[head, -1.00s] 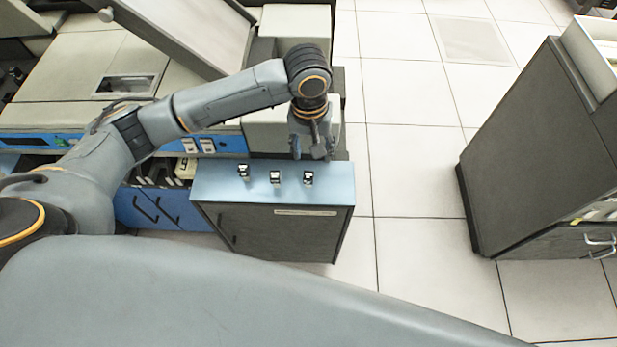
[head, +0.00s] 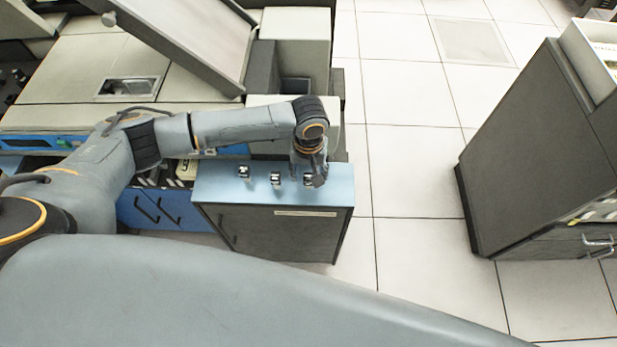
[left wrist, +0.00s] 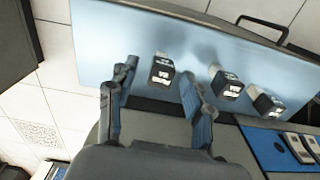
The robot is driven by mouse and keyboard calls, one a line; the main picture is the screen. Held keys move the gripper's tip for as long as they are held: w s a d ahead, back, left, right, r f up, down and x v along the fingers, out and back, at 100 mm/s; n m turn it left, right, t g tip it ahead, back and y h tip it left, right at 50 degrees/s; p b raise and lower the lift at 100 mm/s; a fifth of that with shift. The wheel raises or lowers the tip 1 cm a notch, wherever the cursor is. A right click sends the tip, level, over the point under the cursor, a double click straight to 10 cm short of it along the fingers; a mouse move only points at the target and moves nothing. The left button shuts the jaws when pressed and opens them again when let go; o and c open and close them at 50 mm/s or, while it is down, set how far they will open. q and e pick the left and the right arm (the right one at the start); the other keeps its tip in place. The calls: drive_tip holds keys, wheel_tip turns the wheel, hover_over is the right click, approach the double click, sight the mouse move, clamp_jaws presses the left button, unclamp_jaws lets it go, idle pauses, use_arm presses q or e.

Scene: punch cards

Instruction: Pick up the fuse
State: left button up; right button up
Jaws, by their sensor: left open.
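Three small black-and-white blocks, which look like fuses, stand in a row on the blue cabinet top (head: 215,180). In the head view they are the left fuse (head: 244,171), the middle fuse (head: 276,178) and the right fuse (head: 307,178), partly hidden by my gripper. My left gripper (head: 311,179) is open and low over the right fuse. In the left wrist view this fuse (left wrist: 162,74) shows between the spread fingers of the gripper (left wrist: 158,76), with no visible grip on it. The other two fuses (left wrist: 226,85) (left wrist: 266,103) lie to the right, outside the fingers. My right gripper is not in view.
The blue top sits on a dark cabinet (head: 275,230). A beige machine (head: 55,80) with a blue panel stands behind and left. Another dark cabinet (head: 530,160) stands at the right, with clear tiled floor (head: 415,170) between.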

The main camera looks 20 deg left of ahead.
use_arm(q)
wheel_tip(320, 180, down, 2)
drive_tip(key=shift+f, duration=0.1)
clamp_jaws()
idle(0.4)
